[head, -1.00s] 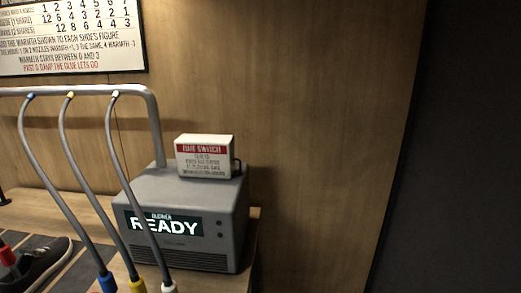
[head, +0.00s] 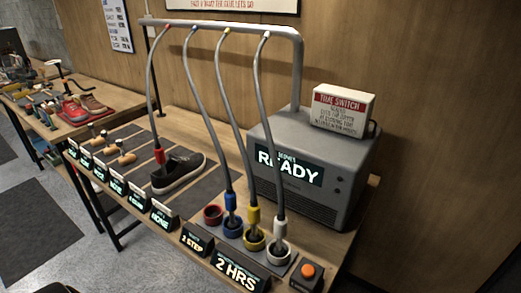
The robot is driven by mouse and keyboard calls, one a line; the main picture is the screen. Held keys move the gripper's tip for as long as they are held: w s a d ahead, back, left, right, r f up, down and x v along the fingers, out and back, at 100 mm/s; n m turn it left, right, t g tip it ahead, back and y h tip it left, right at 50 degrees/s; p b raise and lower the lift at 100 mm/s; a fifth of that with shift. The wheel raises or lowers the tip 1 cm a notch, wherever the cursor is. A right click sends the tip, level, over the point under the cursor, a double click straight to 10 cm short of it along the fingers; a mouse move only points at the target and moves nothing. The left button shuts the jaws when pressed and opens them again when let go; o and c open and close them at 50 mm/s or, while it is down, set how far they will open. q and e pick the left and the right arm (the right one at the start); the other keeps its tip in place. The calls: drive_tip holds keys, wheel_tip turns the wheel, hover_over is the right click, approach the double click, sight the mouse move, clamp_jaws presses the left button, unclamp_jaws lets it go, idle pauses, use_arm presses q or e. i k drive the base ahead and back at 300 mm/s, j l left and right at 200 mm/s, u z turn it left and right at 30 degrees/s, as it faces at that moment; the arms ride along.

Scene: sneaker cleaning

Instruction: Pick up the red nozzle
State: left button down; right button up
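The red nozzle (head: 158,156) hangs at the end of a grey hose, at the opening of a dark sneaker (head: 182,172) with a pale sole. I cannot tell how far it reaches into the shoe. The hose runs up to the left end of a grey overhead rail (head: 220,26). The red holder ring (head: 212,214) on the table front is empty. Neither of my grippers is in view.
Blue (head: 231,200), yellow (head: 253,214) and white (head: 280,228) nozzles stand in holders at the front. A grey blower (head: 325,170) reading READY is behind them. An orange button (head: 308,270) is at the front right.

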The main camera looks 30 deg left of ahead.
sight(158, 152)
drive_tip(key=u, duration=1.8)
